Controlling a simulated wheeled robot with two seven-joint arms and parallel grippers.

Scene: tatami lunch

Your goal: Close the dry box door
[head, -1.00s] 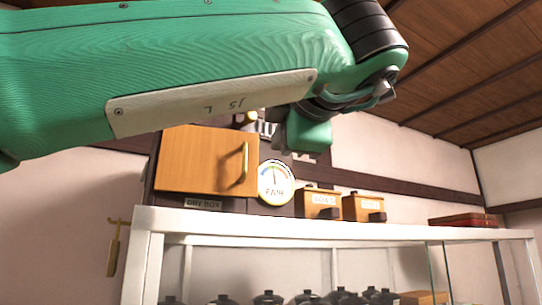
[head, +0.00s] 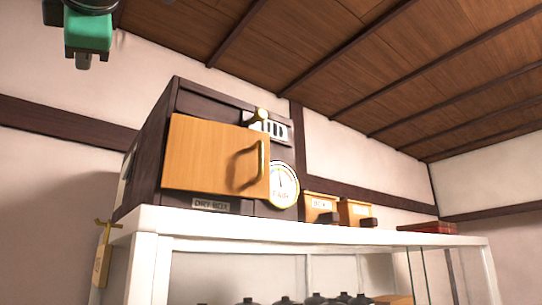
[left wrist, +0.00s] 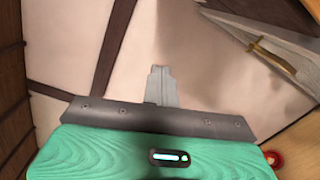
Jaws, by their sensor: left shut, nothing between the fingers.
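The dry box (head: 140,165) is a dark wooden cabinet on top of a white shelf. Its light wooden door (head: 205,155) covers the left part of its front, with a brass handle (head: 261,165) near the right edge. The door lies across the front or very near it; I cannot tell whether it is flush. My left gripper (head: 82,62) is high at the upper left of the head view, clear of the door. In the left wrist view its fingers (left wrist: 160,85) are together and empty. My right gripper is not in view.
A round dial (head: 283,185) and a brass knob (head: 260,115) are on the box front. Small wooden boxes (head: 320,206) and a red box (head: 428,228) share the white shelf (head: 330,235). A tag (head: 101,262) hangs at its left. Dark pots stand below.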

